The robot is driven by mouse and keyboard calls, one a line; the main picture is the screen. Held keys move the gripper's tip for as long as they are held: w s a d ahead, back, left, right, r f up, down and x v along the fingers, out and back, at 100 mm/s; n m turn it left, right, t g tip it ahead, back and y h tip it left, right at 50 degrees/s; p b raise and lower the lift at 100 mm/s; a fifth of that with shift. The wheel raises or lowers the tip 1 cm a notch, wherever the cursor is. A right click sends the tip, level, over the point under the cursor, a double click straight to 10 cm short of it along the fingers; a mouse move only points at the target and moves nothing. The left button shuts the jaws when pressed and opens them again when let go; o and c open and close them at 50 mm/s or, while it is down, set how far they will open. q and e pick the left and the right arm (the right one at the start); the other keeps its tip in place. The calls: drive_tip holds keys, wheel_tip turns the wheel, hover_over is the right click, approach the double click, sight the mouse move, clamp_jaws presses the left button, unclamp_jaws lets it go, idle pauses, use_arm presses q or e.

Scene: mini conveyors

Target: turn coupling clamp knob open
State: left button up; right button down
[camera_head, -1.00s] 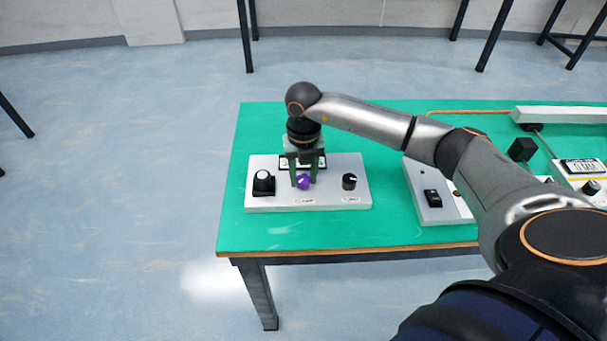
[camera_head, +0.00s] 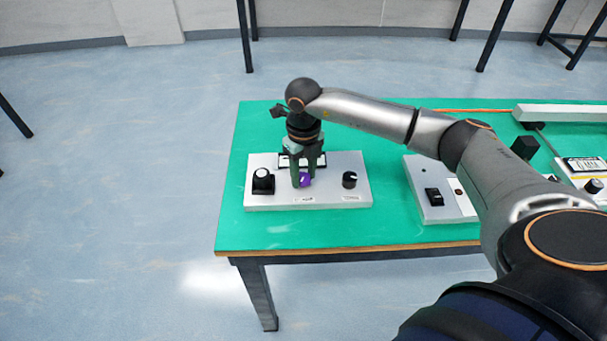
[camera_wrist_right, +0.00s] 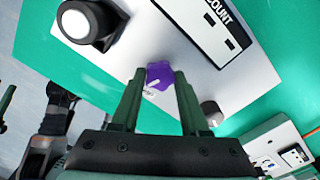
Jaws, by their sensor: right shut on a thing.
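The purple clamp knob (camera_head: 305,180) sits in the middle of a light grey panel (camera_head: 330,195) on the green table. My right gripper (camera_head: 308,178) reaches down from above and is shut on the knob, one finger on each side. In the right wrist view the purple knob (camera_wrist_right: 160,76) shows between the green fingertips (camera_wrist_right: 157,78), with a white pointer line on it. The panel label under the knob is too small to read. My left gripper is in neither view.
A second panel with a black switch (camera_head: 433,197) lies to the right, near my arm. The green table's front left (camera_head: 260,235) is clear.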

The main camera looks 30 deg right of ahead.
drive_tip(key=n, duration=0.2)
drive_tip(key=shift+n+b, duration=0.3)
drive_tip(key=shift+n, duration=0.1)
drive_tip(key=n, duration=0.2)
drive_tip(key=shift+n+b, duration=0.35)
drive_tip(key=shift+n, duration=0.05)
drive_tip(key=n+b, duration=0.1)
drive_tip(key=n, duration=0.3)
drive_tip(key=shift+w, duration=0.1)
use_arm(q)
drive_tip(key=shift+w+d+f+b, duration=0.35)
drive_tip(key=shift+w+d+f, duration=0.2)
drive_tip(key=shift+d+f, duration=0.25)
use_arm(e)
drive_tip(key=shift+r+n, duration=0.1)
drive_tip(key=shift+n, duration=1.3)
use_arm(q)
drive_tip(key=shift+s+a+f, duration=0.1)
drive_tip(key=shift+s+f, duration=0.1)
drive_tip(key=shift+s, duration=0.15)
use_arm(e)
drive_tip(key=shift+c, duration=2)
unclamp_jaws()
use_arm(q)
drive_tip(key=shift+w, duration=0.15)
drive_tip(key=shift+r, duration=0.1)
